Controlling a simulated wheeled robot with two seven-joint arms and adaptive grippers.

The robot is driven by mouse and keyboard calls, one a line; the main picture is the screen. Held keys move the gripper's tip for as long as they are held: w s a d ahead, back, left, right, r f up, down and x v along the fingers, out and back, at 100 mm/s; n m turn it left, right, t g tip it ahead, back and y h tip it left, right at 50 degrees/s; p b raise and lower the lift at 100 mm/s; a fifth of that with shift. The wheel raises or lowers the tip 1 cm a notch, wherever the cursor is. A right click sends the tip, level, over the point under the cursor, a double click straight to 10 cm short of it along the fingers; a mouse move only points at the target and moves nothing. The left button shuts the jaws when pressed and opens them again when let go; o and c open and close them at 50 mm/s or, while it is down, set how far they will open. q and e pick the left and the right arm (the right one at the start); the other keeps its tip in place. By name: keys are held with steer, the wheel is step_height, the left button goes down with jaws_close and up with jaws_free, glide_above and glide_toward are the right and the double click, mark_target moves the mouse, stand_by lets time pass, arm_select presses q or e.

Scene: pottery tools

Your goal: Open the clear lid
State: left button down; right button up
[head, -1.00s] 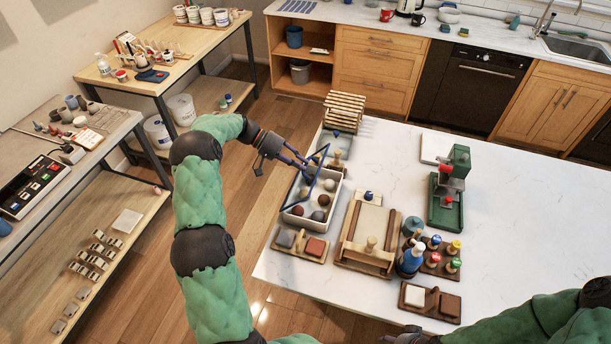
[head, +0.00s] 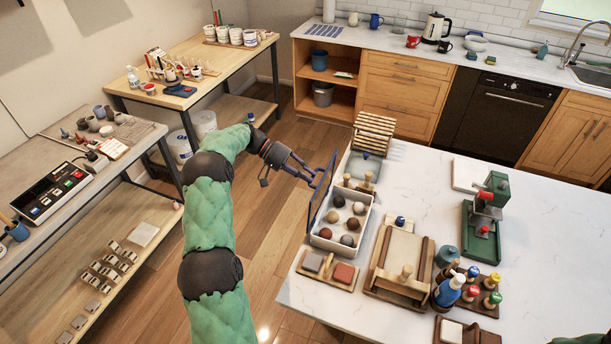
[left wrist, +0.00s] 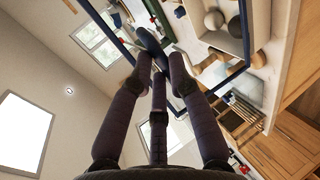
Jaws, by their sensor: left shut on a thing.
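The clear lid (head: 321,197) has a blue frame and stands steeply tilted, near upright, along the left side of a white box (head: 335,245). Several balls, brown, grey and cream, lie in the box's compartments, and the box is uncovered from above. My left gripper (head: 314,178) is shut on the lid at its left, outer face. In the left wrist view, my gripper's fingers (left wrist: 156,58) close together at the lid, and the blue frame (left wrist: 246,40) spans the view beyond them. The exact gripped part is hard to make out.
A wooden rack (head: 374,133) stands behind the box. A board with two blocks (head: 328,268) lies in front, and a wooden tray (head: 400,262) is close on the right. Open floor lies left of the table. Bare white tabletop (head: 440,190) extends to the right.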

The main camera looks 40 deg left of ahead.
arm_select(q)
steer(key=shift+s+d+f, duration=0.1)
steer(key=shift+d+f, duration=0.05)
steer(key=shift+f, duration=0.35)
steer(key=shift+s+d+f, duration=0.1)
steer(key=shift+f, duration=0.35)
steer(key=c, duration=1.3)
jaws_free()
steer(key=shift+o, duration=0.8)
steer(key=shift+w+f, duration=0.15)
steer(key=shift+w, duration=0.15)
steer(key=shift+s, duration=0.15)
steer(key=r+v, duration=0.1)
steer(key=v, duration=1.1)
steer(key=shift+w+a+r, duration=0.15)
steer(key=shift+w+r, duration=0.05)
steer(key=shift+w, duration=0.05)
steer(key=shift+c, duration=0.3)
